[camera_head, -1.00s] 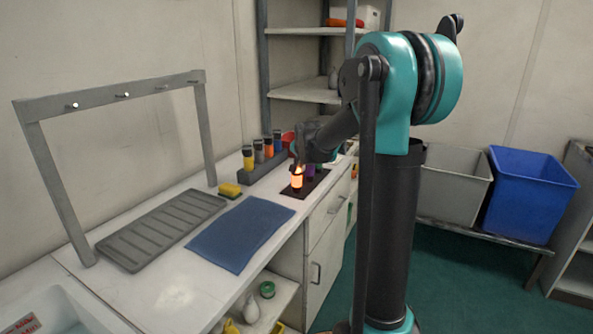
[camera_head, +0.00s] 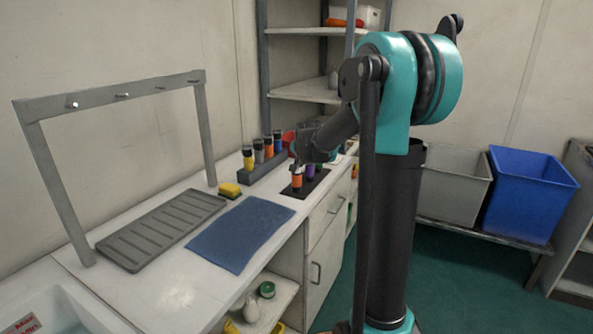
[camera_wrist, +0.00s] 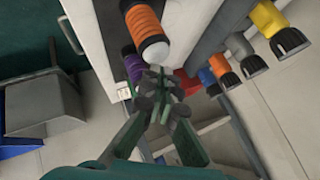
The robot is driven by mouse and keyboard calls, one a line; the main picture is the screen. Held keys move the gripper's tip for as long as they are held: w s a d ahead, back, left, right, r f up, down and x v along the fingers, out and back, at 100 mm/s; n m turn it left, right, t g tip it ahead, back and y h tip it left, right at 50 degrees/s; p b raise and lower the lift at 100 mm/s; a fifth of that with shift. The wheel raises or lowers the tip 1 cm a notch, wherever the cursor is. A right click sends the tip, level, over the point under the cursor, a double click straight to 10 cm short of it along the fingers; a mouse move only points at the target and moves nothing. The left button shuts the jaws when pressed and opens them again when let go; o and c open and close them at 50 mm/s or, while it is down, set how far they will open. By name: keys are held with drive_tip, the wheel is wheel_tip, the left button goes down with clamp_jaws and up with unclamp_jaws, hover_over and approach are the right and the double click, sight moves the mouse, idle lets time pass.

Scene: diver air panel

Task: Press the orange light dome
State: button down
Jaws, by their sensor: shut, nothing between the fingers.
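The orange light dome (camera_head: 297,183) stands upright on a dark plate on the counter and is unlit. In the wrist view it is a ribbed orange body (camera_wrist: 145,22) with a black collar and a pale rounded top (camera_wrist: 155,52). My gripper (camera_wrist: 158,72) is shut and empty, its fingertips right by the pale top; I cannot tell whether they touch it. In the head view my gripper (camera_head: 297,164) is just above the dome and partly hides its top. A purple one (camera_head: 311,171) stands beside it, also visible in the wrist view (camera_wrist: 132,66).
A yellow sponge (camera_head: 230,190), a blue cloth (camera_head: 240,232) and a grey ribbed mat (camera_head: 160,230) lie on the counter to the left. A grey frame with pegs (camera_head: 110,95) rises over the mat.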

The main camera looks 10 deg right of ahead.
sight(299, 173)
drive_tip(key=shift+r, duration=0.1)
drive_tip(key=shift+r, duration=2.9)
